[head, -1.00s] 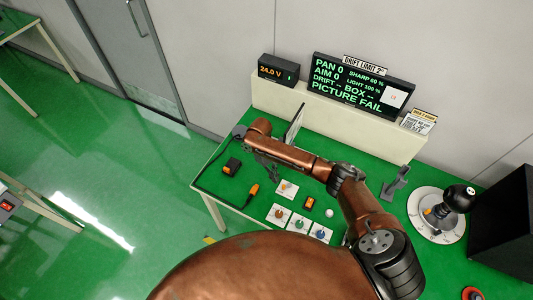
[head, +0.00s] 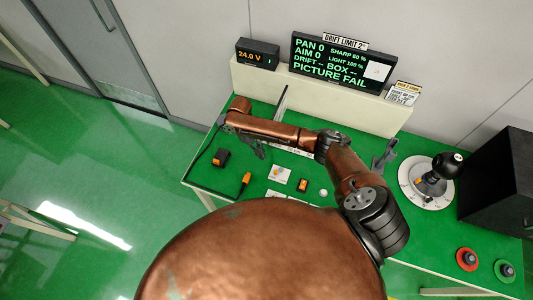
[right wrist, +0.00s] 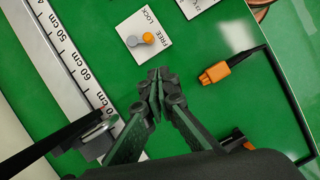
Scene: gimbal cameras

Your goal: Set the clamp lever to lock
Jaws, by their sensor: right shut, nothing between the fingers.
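The clamp lever (right wrist: 149,38) is a small lever with an orange knob and a grey pivot on a white plate marked LOCK and FREE. In the right wrist view its orange end points right, towards the word FREE. The plate (head: 279,175) also shows on the green table in the head view. My right gripper (right wrist: 157,88) is shut and empty. In the right wrist view its fingertips are just below the plate, apart from the lever. In the head view the right gripper (head: 259,149) is left of and behind the plate. My left gripper is not in view.
An orange connector (right wrist: 214,73) on a black cable lies right of the fingertips. A centimetre scale (right wrist: 72,55) runs along the left. A small orange-black block (head: 303,185) and a white ball (head: 323,193) are near the plate. A display (head: 343,62) reads PICTURE FAIL.

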